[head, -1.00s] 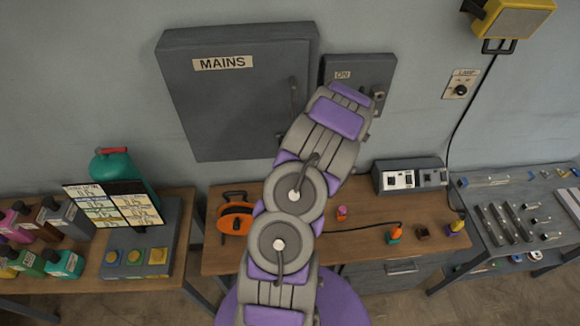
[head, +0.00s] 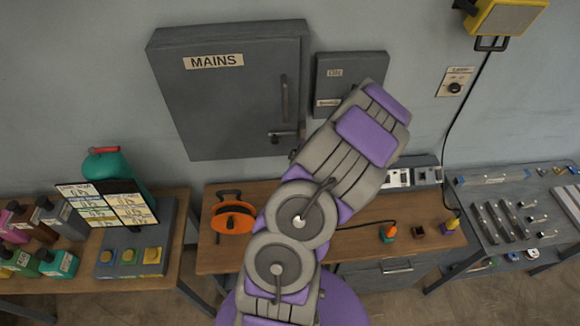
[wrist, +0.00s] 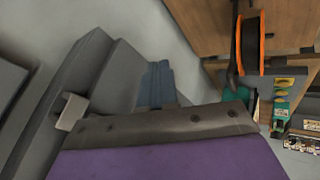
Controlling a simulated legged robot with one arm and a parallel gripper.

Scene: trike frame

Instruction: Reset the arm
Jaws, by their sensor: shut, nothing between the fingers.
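My arm rises from the bottom middle of the head view and leans up to the right, across the workbench and the lower right of the small switch box. Its far end hides my gripper there. In the wrist view my gripper (wrist: 158,72) shows as a narrow blue-grey tip beyond a dark bolted plate and a purple cover. The fingers are together and hold nothing. The grey MAINS cabinet (head: 225,105) hangs on the wall left of the arm, its door closed. The small switch box (head: 335,90) is partly covered by the arm.
A button panel (head: 165,238) and bottles stand left; a metal rack table (head: 475,238) stands right. Open wall lies above.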

